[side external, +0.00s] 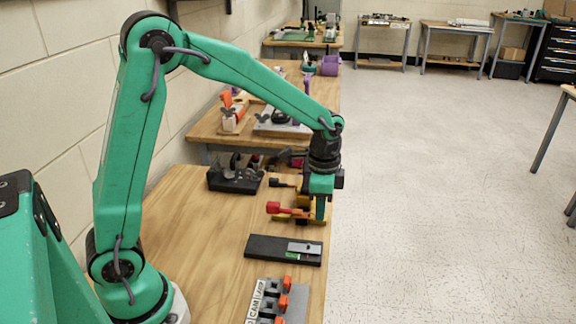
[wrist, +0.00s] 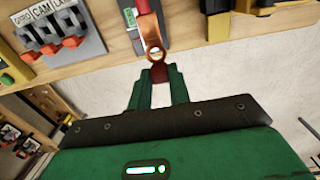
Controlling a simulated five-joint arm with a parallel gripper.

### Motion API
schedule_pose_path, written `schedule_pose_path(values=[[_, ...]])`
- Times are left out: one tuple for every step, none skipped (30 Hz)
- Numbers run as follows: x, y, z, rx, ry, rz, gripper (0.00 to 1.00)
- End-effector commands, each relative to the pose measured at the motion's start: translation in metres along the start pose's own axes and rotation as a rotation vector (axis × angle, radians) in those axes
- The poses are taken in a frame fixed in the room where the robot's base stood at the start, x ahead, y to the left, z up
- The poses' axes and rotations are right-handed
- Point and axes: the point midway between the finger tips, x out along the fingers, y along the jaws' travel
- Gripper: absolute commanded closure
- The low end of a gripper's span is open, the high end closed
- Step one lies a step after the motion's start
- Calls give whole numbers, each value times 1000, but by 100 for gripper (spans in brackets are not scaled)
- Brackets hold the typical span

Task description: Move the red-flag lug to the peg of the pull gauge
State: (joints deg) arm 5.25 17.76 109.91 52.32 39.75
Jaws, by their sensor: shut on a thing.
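My gripper (side external: 320,210) points down near the right edge of the bench. In the wrist view its two green fingers (wrist: 159,82) are shut on the dark red flag of the red-flag lug (wrist: 159,73). The lug's copper ring shows just beyond the fingertips, and a copper strip runs up from it towards a red part at the top edge. I cannot tell whether that red part belongs to the lug. The pull gauge (side external: 262,247) is a dark flat plate with a grey block and green display, in front of my gripper in the side view. Its peg cannot be made out.
A grey holder (side external: 296,303) with orange flags and white labels stands at the near end; it also shows in the wrist view (wrist: 88,40). A black device (side external: 235,180) stands behind. The bench's left part is clear.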

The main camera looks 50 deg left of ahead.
Motion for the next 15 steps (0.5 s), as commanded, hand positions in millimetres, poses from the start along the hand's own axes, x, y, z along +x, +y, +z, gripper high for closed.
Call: schedule_pose_path(values=[[0,2,0,1,1,0,100],[0,2,0,1,1,-1,100],[0,4,0,0,1,-1,100],[0,4,0,0,1,-1,100],[0,5,0,0,1,-1,100],[0,6,0,0,1,0,100],[0,7,0,0,0,0,100],[0,8,0,0,0,0,100],[0,9,0,0,0,0,100],[0,10,0,0,0,0,100],[0,11,0,0,0,0,100],[0,12,0,0,0,0,100],[0,13,0,0,0,0,100],[0,14,0,0,0,0,100],[0,15,0,0,0,0,100]])
